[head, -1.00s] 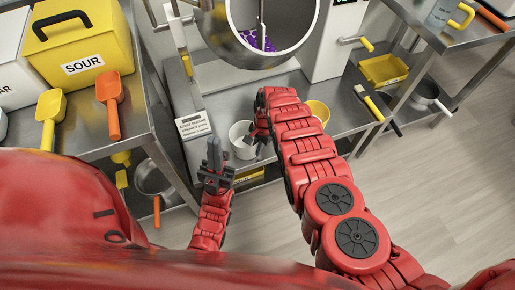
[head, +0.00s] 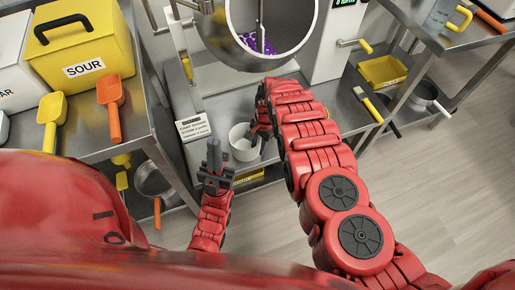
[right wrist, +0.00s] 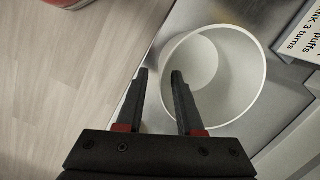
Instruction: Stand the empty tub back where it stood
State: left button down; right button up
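The white tub (head: 240,150) is upright and looks empty, at the front of the steel bench below the round drum. It also shows in the right wrist view (right wrist: 232,88), with its open mouth facing the camera. My right gripper (head: 262,134) is at the tub's right side. In the right wrist view its fingers (right wrist: 160,82) are apart, with the tub's near wall between them: one finger over the mouth, the other outside. My left gripper (head: 214,158) is left of the tub, pointing up, apart from it; its finger gap does not show clearly.
A printed card (head: 193,127) stands left of the tub. The drum (head: 225,45) with purple contents hangs above. A yellow tray (head: 383,71) and brush (head: 368,103) lie to the right. The SOUR bin (head: 83,45) and scoops are left.

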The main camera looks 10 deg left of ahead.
notch_tip(320, 180, up, 9)
jog(key=w+d, duration=0.1)
jog(key=shift+f, duration=0.2)
jog(key=shift+w, duration=0.1)
dwell(0.4)
